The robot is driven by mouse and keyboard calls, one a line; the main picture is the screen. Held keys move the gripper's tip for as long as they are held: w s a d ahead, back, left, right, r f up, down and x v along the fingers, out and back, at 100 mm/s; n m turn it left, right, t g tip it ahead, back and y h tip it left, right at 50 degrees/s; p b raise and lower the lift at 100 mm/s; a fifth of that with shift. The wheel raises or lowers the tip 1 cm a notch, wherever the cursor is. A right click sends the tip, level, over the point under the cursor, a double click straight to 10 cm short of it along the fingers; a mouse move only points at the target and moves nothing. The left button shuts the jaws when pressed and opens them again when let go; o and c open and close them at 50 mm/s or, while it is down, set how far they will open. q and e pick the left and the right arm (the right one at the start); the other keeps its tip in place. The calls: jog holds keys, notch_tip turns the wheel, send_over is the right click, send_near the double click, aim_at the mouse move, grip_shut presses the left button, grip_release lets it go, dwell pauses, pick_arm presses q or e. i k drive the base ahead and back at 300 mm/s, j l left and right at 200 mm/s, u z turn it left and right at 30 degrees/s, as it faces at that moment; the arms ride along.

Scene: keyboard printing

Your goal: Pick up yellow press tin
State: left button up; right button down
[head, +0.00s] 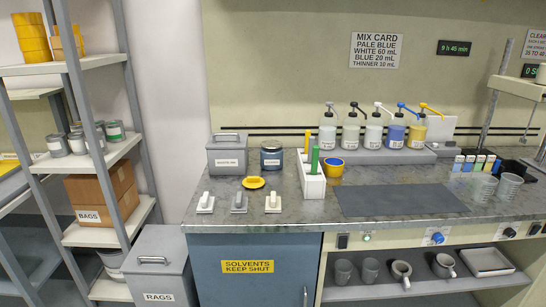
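A low yellow round thing with a wide rim (253,182), which looks like the press tin, sits on the grey worktop (225,210) left of the white holder. A dark jar with a label (271,161) and a grey lidded box (227,158) stand just behind it. A yellow cup with a blue inside (333,167) stands to the right of the holder. Neither of my grippers is in the head view.
A white holder (311,183) with upright green and yellow handles stands beside the tin. Pump bottles (358,130) stand at the back. A dark mat (400,200) lies bare to the right. Shelving (95,61) stands left.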

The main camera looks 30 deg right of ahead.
aim_at(334, 167)
jog(key=z, duration=1.4)
jog(key=i+j+z, duration=0.2)
jog(key=z, duration=0.2)
jog(key=i+j+z, duration=0.25)
jog(key=z, duration=0.15)
jog(key=i+j+z, duration=0.25)
jog(key=z, duration=0.15)
jog(key=j, duration=0.1)
